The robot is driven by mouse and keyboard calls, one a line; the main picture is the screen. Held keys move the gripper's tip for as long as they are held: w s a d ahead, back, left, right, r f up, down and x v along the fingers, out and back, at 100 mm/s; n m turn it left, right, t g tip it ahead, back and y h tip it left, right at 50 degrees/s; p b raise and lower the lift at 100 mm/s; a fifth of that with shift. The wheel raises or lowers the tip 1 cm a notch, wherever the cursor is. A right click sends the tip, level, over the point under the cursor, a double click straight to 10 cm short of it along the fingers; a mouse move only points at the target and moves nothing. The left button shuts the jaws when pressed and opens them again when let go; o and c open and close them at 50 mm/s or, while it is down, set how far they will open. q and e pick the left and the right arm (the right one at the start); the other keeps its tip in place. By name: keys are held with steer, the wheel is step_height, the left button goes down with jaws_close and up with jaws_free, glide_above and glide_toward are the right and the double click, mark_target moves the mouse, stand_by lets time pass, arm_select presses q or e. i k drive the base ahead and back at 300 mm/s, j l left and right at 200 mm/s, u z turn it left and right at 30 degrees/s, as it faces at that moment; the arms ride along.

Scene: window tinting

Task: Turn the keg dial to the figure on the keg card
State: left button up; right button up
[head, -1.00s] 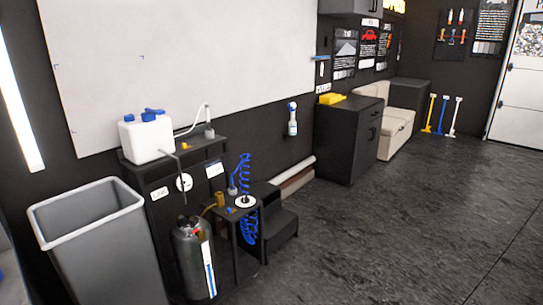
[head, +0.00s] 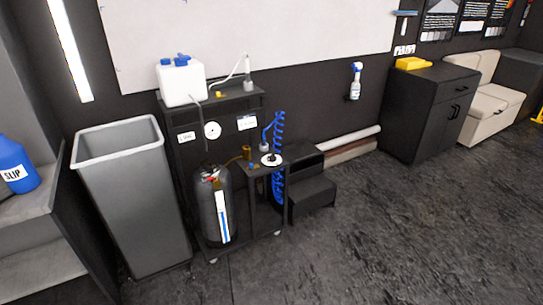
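A dark keg (head: 207,208) with a blue-and-white strip stands on the lower part of a black wheeled cart (head: 258,211). A round white dial (head: 212,130) is on the cart's upright panel. Another round white disc with a dark centre (head: 271,160) lies on the low shelf beside the blue coiled hose (head: 279,150). Two small white cards, one on the left (head: 187,138) and one on the right (head: 247,123), are on the panel; their writing is too small to read. I cannot tell which disc or card is the keg's. Neither gripper is in view.
A grey bin (head: 125,200) stands left of the cart. A black step (head: 311,195) is at its right. A white jug (head: 181,84) sits on the cart's top. A blue bottle (head: 12,165) stands on a shelf at far left. Open floor (head: 400,230) lies to the right.

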mark_target(272, 158)
steer(key=i+j+u, duration=0.1)
steer(key=i+j, duration=0.2)
steer(key=i, duration=0.3)
steer(key=i+j+u, duration=0.15)
steer(key=i+j, duration=0.15)
steer(key=i, duration=0.3)
steer(key=i+j+u, duration=0.1)
steer(key=i, duration=0.55)
steer(key=i+j+u, duration=0.1)
steer(key=i+j, duration=0.15)
steer(key=i, duration=0.35)
